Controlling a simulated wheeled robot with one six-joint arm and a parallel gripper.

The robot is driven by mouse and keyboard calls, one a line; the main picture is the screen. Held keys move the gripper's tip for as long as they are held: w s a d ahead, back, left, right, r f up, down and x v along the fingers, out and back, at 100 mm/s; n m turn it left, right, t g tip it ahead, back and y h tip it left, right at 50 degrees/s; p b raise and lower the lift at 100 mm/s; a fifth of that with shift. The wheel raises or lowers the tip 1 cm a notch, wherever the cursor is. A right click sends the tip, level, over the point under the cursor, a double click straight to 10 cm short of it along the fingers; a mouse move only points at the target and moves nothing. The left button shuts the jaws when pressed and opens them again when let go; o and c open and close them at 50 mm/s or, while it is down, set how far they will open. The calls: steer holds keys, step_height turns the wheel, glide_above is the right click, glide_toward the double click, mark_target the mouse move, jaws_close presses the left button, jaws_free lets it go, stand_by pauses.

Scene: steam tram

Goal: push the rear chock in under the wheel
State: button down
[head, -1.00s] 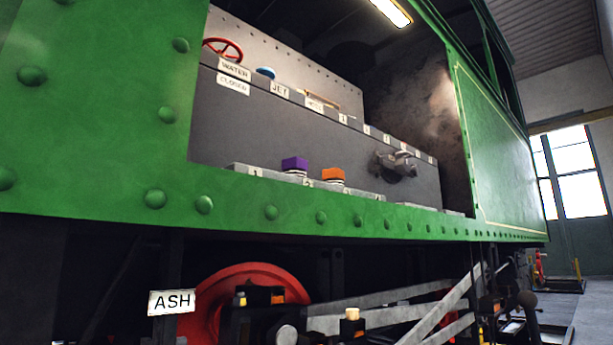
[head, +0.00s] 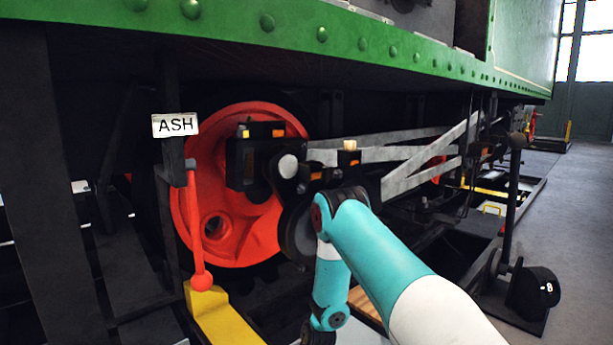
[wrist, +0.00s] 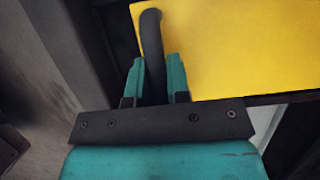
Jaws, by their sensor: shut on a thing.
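In the wrist view, my gripper (wrist: 158,88) has its two teal fingers closed on the dark curved handle (wrist: 152,45) of the yellow chock (wrist: 225,50). The chock's broad yellow face fills the upper right there. In the head view, a yellow block, seemingly the same chock (head: 222,318), shows at the bottom, low and left of the red wheel (head: 262,225). Its lower part is cut off by the frame edge. My gripper is below the head view. The contact between chock and wheel cannot be made out.
A red lever with a ball end (head: 202,282) hangs under the ASH sign (head: 175,125), just above the yellow block. Grey rods (head: 400,155) cross right of the wheel.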

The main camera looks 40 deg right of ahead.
steer(key=shift+w+a+f+b, duration=0.1)
steer(key=shift+w+b, duration=0.8)
steer(key=shift+w, duration=1.95)
steer(key=shift+w+a+b, duration=0.1)
steer(key=shift+w+b, duration=0.75)
steer(key=shift+w, duration=2.65)
steer(key=c, duration=0.7)
jaws_free()
steer(key=shift+s, duration=0.1)
steer(key=r+p, duration=0.2)
steer(key=p, duration=0.1)
steer(key=s+r+p, duration=0.1)
steer(key=r+p, duration=0.1)
steer(key=r, duration=0.1)
steer(key=s+r+p, duration=0.1)
steer(key=r+p, duration=0.2)
steer(key=shift+s+r+p, duration=0.1)
steer(key=shift+p, duration=0.2)
